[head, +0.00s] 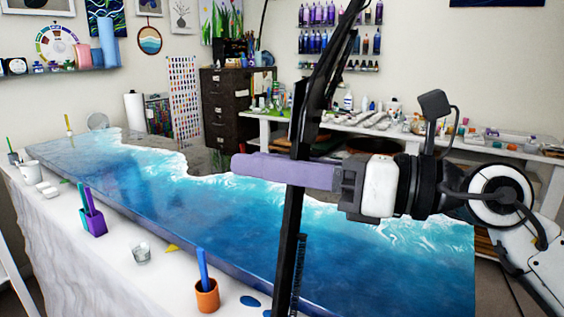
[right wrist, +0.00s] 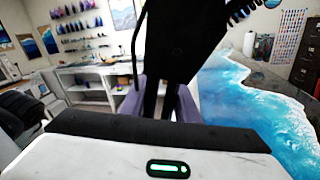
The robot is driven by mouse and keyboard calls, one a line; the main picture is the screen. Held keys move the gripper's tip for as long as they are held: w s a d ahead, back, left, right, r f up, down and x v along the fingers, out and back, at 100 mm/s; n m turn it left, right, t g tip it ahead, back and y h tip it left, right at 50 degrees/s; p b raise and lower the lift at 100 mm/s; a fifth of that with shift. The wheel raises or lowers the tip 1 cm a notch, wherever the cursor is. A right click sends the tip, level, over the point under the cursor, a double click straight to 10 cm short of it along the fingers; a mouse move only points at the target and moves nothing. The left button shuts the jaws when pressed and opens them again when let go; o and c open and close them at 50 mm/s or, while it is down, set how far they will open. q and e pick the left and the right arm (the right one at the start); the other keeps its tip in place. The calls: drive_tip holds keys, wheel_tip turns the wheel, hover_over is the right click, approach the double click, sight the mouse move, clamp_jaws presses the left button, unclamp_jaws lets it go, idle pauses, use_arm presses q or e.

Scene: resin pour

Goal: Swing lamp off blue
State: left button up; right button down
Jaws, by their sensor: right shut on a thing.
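The lamp's black arm (head: 290,225) rises steeply through the middle of the head view, in front of the blue resin pour (head: 215,220). Its upper part leans right and leaves the top of the picture, so the lamp's full shape is not clear. My right gripper (head: 262,168), with purple fingers, comes in from the right and is shut on the lamp's arm. In the right wrist view the dark lamp part (right wrist: 185,45) stands between the purple fingers, and the blue pour (right wrist: 240,95) lies to the right. My left gripper is not in view.
A purple holder (head: 95,222), a clear cup (head: 141,253) and an orange pot (head: 207,296) stand along the near covered edge. A dark filing cabinet (head: 222,105) and a cluttered white bench (head: 400,133) stand behind. Open floor shows right of the pour.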

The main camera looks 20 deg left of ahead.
drive_tip(key=shift+r, duration=0.15)
drive_tip(key=c, duration=1.4)
unclamp_jaws()
drive_tip(key=shift+o, duration=0.2)
drive_tip(key=d+b, duration=0.2)
drive_tip(key=d, duration=0.8)
drive_tip(key=shift+d+b, duration=0.15)
drive_tip(key=shift+b, duration=0.15)
